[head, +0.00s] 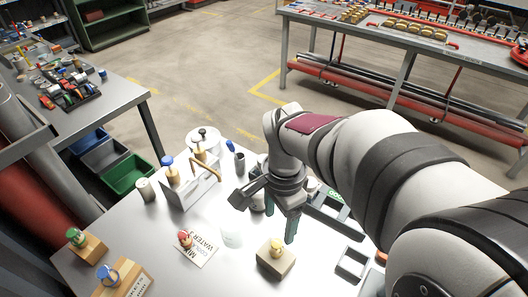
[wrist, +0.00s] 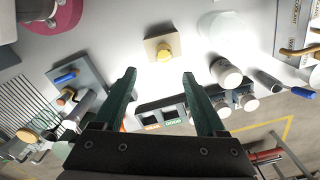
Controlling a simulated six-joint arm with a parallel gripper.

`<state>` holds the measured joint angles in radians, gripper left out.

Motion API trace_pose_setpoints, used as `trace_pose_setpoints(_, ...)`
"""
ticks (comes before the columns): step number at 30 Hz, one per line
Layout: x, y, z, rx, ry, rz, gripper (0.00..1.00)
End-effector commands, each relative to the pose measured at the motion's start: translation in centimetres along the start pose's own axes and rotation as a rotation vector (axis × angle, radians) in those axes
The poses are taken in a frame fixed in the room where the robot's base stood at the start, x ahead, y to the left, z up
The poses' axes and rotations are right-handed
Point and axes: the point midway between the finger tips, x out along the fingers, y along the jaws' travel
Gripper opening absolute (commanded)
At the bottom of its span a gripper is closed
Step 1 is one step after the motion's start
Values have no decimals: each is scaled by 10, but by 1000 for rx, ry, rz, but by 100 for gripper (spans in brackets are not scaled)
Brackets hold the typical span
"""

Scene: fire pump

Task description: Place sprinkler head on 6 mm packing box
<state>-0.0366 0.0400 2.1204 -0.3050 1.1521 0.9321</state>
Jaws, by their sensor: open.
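My gripper (head: 280,227) is open and empty above the table, just behind a small tan box (head: 271,264) with a yellow-topped brass sprinkler head (head: 277,246) on it. In the wrist view the open fingers (wrist: 160,75) point toward this yellow head (wrist: 164,53) and its box (wrist: 151,44), apart from both. A red sprinkler head (head: 185,237) is on a printed white card. A blue-topped head (head: 108,272) is on a tan box (head: 130,283) at front left. A green-topped head (head: 76,235) is on another tan block (head: 92,247). I cannot read which box is 6 mm.
Labelled dark trays (wrist: 163,117), one reading GOOD, lie close to the gripper. A translucent cup (head: 232,236) stands left of the yellow head's box. A stand with brass fittings (head: 190,188) is farther back. A small dark frame (head: 352,262) lies to the right.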

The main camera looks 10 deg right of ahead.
Motion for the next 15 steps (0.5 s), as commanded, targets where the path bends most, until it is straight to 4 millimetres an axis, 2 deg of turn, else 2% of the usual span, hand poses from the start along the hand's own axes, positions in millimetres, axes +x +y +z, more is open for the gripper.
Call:
trace_pose_setpoints(2,-15,34,15,-141,-25,-14,73)
trace_pose_setpoints(3,-20,57,27,-251,-46,-22,73)
trace_pose_setpoints(6,-22,108,55,-507,-93,-52,73)
trace_pose_setpoints(7,-20,120,62,-569,-105,-61,73)
trace_pose_setpoints(10,-16,142,75,-702,-126,-83,73)
trace_pose_setpoints(15,-15,145,78,-732,-132,-86,73)
